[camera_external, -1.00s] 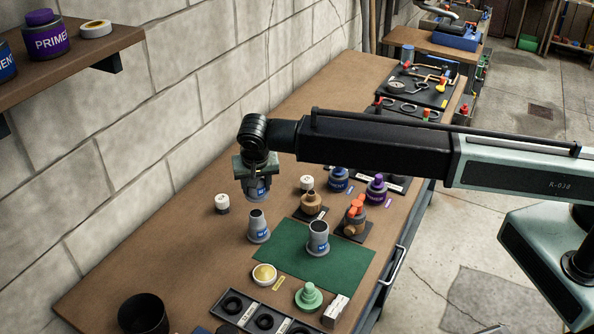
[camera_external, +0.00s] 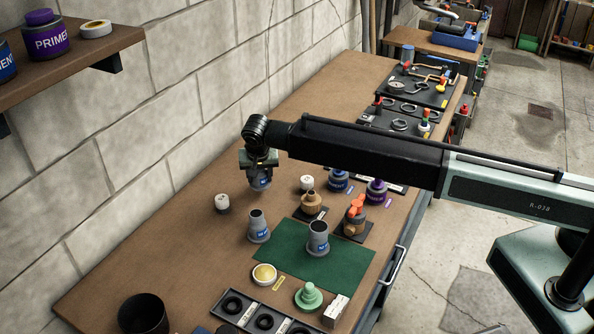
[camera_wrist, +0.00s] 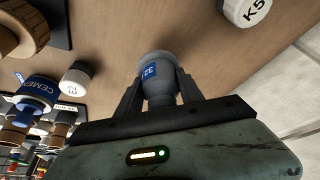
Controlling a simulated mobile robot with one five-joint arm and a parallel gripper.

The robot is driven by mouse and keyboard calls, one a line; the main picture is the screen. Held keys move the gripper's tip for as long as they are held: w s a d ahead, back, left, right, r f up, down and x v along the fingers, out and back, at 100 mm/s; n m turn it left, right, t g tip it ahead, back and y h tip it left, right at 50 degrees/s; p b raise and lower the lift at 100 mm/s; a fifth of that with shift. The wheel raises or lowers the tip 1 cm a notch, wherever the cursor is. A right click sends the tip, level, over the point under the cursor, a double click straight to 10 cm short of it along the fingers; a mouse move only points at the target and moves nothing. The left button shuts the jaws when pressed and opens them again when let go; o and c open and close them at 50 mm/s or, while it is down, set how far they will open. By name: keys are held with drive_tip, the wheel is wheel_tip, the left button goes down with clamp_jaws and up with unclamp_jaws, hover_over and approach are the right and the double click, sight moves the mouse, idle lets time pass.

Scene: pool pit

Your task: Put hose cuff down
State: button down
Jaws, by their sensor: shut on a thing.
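A grey hose cuff with a blue label (camera_external: 261,184) is held in my gripper (camera_external: 259,176), over the brown bench near the wall. In the wrist view the cuff (camera_wrist: 160,88) sits between the two dark fingers of my gripper (camera_wrist: 160,92), its wide end pointing away. It looks slightly tilted in the external view. I cannot tell whether it touches the bench. Two similar grey cuffs stand upright: one (camera_external: 259,231) at the left edge of the green mat (camera_external: 285,262), one (camera_external: 318,242) on the mat.
A white-capped container (camera_external: 222,203) stands left of the held cuff and another (camera_external: 307,183) to its right. A brown fitting (camera_external: 312,206), a blue cement can (camera_external: 338,181) and an orange-handled valve (camera_external: 355,218) are further right. Bare bench (camera_external: 190,240) lies to the left.

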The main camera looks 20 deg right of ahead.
sight(261, 194)
drive_tip(key=shift+f+b, duration=1.9)
drive_tip(key=shift+f, duration=0.05)
drive_tip(key=shift+r, duration=0.2)
drive_tip(key=shift+f, duration=0.1)
drive_tip(key=c, duration=0.7)
unclamp_jaws()
drive_tip(key=shift+c, duration=0.2)
